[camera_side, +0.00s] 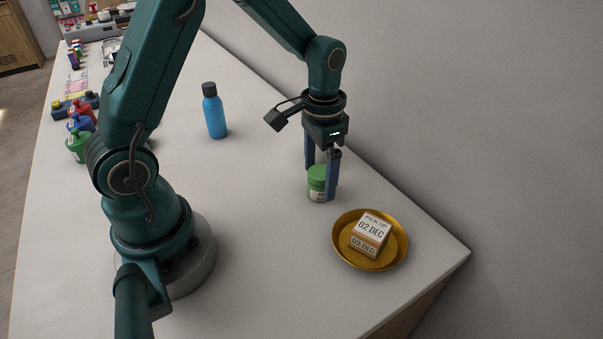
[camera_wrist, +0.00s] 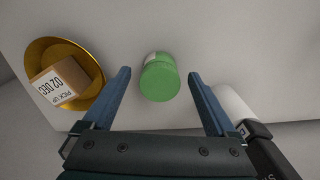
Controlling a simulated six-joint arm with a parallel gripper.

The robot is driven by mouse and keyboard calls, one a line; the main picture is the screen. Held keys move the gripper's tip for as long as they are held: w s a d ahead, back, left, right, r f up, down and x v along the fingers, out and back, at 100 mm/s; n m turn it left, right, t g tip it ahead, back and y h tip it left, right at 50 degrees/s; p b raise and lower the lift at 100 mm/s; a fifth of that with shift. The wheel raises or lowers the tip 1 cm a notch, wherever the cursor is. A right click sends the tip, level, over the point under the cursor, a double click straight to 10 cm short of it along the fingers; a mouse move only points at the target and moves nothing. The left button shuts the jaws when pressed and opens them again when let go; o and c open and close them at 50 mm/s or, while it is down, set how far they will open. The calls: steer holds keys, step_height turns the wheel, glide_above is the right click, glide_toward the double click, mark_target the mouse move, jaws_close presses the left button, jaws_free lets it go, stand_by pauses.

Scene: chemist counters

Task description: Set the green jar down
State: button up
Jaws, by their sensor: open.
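The green jar (camera_side: 317,183) has a green lid and a pale label and stands upright on the white counter. In the wrist view the jar (camera_wrist: 160,80) shows between the two blue fingers, with a gap on each side. My gripper (camera_side: 321,182) points down over the jar, one finger on either side of it. In the wrist view my gripper (camera_wrist: 160,78) is open and holds nothing. One finger hides part of the jar in the side view.
A gold bowl (camera_side: 342,246) holding a cardboard box (camera_side: 370,234) marked "PICK UP 02 DEC" stands close to the jar, nearer the counter's corner. A blue bottle (camera_side: 215,113) stands farther back. Several coloured bottles line the left edge. A wall runs along the right. The middle counter is clear.

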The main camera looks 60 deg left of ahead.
steer(key=shift+f, duration=0.5)
jaws_close()
steer(key=shift+r, duration=0.1)
